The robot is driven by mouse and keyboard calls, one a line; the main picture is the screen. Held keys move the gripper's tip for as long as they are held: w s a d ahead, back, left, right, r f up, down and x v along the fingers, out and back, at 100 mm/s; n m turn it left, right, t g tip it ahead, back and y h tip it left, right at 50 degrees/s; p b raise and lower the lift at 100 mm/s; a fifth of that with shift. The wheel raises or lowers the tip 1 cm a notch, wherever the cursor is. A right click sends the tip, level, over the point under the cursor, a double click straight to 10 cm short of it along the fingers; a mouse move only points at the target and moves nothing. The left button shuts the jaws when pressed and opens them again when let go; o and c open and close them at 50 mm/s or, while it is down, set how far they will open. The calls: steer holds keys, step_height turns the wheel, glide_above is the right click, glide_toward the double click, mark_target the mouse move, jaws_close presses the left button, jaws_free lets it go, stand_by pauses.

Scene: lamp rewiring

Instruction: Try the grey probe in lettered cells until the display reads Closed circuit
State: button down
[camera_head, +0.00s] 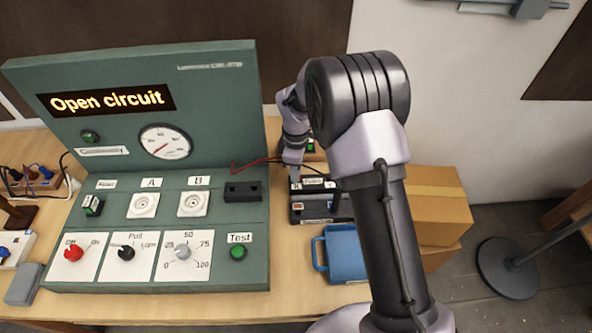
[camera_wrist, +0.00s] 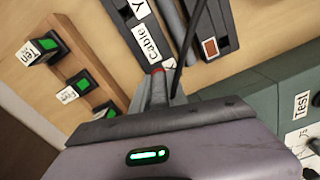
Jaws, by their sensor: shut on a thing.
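The display (camera_head: 106,100) on the green test panel (camera_head: 130,65) reads "Open circuit". My gripper (camera_head: 294,172) points down at the dark labelled tray (camera_head: 325,207) right of the panel. In the wrist view my gripper (camera_wrist: 158,88) is shut on a small piece, taken as the grey probe, mostly hidden between the jaws. A thin black lead (camera_wrist: 186,50) runs up past it, and a bit of red shows at the fingertips. The tray's label strip (camera_wrist: 150,42) lies just beyond the fingertips. Whether the tip touches a cell cannot be told.
A blue container (camera_head: 343,255) stands in front of the tray, and cardboard boxes (camera_head: 437,205) stand to its right. Red and black leads cross the bench.

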steer(key=shift+f+b, duration=0.3)
steer(key=shift+f, duration=0.25)
stand_by(0.4)
steer(key=c, duration=1.2)
jaws_free()
steer(key=shift+c, duration=0.2)
